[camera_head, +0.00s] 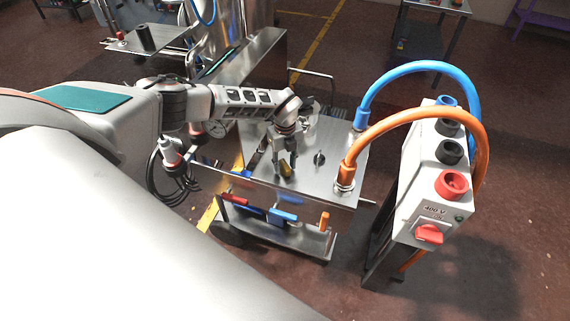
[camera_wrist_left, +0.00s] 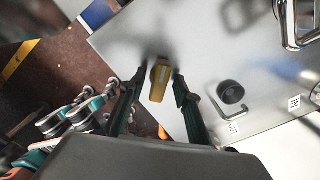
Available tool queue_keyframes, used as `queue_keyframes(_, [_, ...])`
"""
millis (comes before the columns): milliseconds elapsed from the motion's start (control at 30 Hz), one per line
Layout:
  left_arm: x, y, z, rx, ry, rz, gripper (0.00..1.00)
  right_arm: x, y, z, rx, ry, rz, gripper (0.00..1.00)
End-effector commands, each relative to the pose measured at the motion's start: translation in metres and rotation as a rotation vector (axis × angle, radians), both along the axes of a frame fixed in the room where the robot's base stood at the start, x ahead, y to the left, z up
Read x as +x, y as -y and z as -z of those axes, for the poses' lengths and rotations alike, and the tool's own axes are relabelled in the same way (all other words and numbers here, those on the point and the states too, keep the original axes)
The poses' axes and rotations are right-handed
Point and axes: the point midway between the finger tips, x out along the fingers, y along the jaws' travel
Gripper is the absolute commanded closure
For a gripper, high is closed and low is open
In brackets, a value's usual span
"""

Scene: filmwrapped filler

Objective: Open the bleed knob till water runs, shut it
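A yellow knob (camera_head: 286,169) stands on the steel top of a cart (camera_head: 335,134), near its front edge. My left gripper (camera_head: 285,160) points down over it. In the left wrist view, the yellow knob (camera_wrist_left: 160,80) lies between the two fingertips (camera_wrist_left: 158,84), which look apart with a narrow gap on each side. The gripper looks open. A black round knob (camera_wrist_left: 231,92) sits to the right of the fingers, near labels reading IN and OUT. I cannot read a label on the yellow knob. No running water shows. My right gripper is not in view.
Blue (camera_head: 418,66) and orange (camera_head: 412,118) hoses arch from the cart top to a grey 400 V box (camera_head: 424,205) with a red switch. A metal handle (camera_wrist_left: 290,25) rises from the top. A lower shelf (camera_head: 284,238) holds coloured items.

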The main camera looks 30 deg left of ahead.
Motion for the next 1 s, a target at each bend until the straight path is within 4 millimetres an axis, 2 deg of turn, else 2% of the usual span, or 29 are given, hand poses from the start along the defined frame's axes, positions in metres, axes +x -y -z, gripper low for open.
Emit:
queue_keyframes(167, [0.001, 0.000, -0.012, -0.001, 0.002, 0.001, 0.68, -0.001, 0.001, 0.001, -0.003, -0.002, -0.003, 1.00])
queue_keyframes(500, [0.001, -0.001, -0.078, 0.001, 0.003, 0.000, 0.68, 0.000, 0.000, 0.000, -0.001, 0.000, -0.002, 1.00])
queue_keyframes(700, [0.000, -0.001, -0.108, 0.000, 0.001, 0.000, 0.68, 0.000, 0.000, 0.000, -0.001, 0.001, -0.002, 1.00])
queue_keyframes(833, [0.000, 0.000, -0.118, 0.000, 0.001, 0.000, 0.68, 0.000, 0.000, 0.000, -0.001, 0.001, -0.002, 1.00])
queue_keyframes(1000, [0.000, -0.001, -0.120, 0.001, -0.001, -0.001, 0.68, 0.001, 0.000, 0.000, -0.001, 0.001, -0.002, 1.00])
